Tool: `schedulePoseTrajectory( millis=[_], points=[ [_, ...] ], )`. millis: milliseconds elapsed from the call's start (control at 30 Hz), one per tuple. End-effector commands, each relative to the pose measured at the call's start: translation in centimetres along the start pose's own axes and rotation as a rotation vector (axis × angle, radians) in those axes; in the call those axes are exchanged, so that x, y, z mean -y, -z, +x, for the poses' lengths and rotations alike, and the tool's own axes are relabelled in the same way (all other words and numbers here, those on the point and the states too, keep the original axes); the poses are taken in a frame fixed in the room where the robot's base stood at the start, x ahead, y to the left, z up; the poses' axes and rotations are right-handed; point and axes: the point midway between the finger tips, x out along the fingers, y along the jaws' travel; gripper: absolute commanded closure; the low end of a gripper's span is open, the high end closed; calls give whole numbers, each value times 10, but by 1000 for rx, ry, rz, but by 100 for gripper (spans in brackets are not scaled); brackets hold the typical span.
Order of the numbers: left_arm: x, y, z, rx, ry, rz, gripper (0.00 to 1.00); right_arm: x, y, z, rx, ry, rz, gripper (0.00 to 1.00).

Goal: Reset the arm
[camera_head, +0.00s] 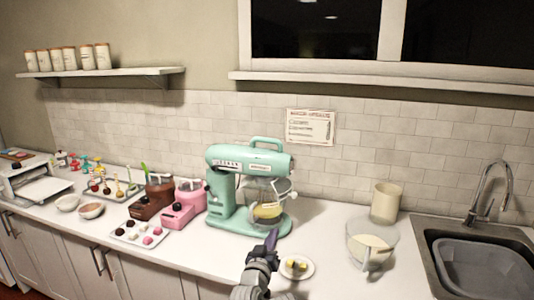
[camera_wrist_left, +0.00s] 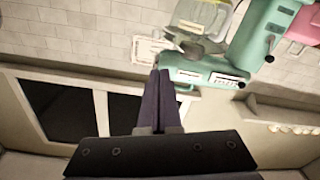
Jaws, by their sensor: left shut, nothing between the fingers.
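My left gripper (camera_head: 271,240) is in front of the teal stand mixer (camera_head: 222,192), over the counter's front part, with its fingers pointing up and together. In the left wrist view the two dark fingers (camera_wrist_left: 158,78) lie side by side, shut and empty. The mixer also shows there, inverted, at the top (camera_wrist_left: 210,75). Its glass bowl (camera_head: 267,208) holds something yellow. My right gripper is in neither view.
A glass bowl of pale contents (camera_head: 371,245), a cream canister (camera_head: 385,202) and a sink (camera_head: 480,262) are at the right. Brown (camera_head: 158,196) and pink (camera_head: 184,205) machines and a tray of sweets (camera_head: 138,233) stand left. Bare counter (camera_head: 325,225) lies between mixer and bowl.

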Motion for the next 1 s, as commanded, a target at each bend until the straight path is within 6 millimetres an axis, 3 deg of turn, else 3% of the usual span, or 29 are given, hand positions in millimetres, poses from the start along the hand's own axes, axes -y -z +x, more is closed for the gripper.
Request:
schedulePoseTrajectory(
  millis=[267, 433, 600, 700, 1000],
  points=[
    [31, -46, -8, 241, 39, 43, 100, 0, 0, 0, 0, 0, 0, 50],
    [66, -88, -31, 483, 95, 74, 100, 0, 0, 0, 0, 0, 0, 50],
    [116, -138, -85, 830, 199, 91, 100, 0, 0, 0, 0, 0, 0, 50],
    [138, -154, -119, 993, 255, 86, 100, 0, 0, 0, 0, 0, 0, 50],
    [174, -172, -197, 1318, 383, 53, 100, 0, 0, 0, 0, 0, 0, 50]
  ],
)
